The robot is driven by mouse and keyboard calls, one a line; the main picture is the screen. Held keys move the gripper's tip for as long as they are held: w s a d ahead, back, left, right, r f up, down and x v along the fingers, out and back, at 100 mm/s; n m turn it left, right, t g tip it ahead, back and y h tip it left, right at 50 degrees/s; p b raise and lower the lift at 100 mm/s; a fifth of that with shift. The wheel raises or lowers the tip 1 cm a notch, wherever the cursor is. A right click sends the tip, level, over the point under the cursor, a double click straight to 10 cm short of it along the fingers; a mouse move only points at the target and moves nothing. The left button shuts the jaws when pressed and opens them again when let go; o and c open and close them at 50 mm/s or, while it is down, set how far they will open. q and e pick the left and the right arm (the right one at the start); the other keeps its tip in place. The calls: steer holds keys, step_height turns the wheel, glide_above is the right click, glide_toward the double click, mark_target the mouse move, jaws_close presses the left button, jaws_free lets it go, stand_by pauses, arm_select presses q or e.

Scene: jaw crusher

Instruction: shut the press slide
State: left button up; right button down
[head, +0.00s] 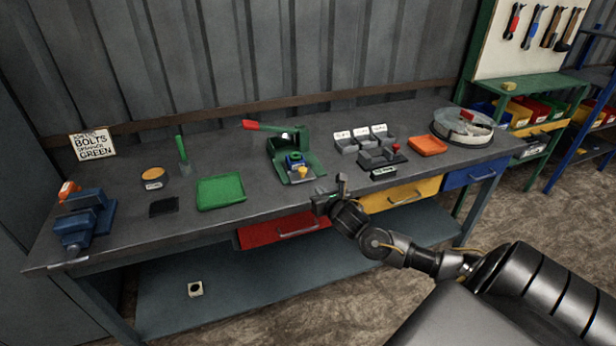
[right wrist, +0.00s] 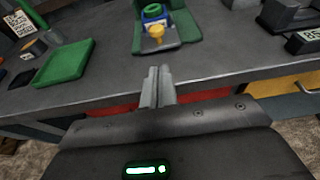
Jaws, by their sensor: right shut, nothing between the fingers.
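A green press (head: 280,144) with a red lever (head: 252,125) stands on the middle of the workbench. At its front is a green slide plate (head: 287,178), also in the right wrist view (right wrist: 181,32). A blue block (head: 293,158) with a green ring sits on the plate, and a yellow knob (head: 303,171) stands in front of it; the knob shows in the right wrist view (right wrist: 156,33). My right gripper (head: 342,182) is shut and empty near the bench's front edge, in front and to the right of the knob, apart from it. My left gripper is out of view.
A green tray (head: 221,191) lies left of the press. Grey bins (head: 346,145) and a dark fixture with a red knob (head: 383,157) stand to its right. An orange tray (head: 427,145) and a round machine (head: 463,127) are farther right. Bare bench lies around the press front.

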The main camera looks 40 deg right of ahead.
mark_target(304, 174)
steer(key=x, duration=0.4)
steer(key=p+x, duration=0.1)
steer(key=x, duration=0.2)
steer(key=r+p+x, duration=0.1)
steer(key=x, duration=0.3)
steer(key=shift+w+d+f, duration=0.1)
steer(key=shift+w, duration=0.35)
steer(key=shift+d, duration=0.1)
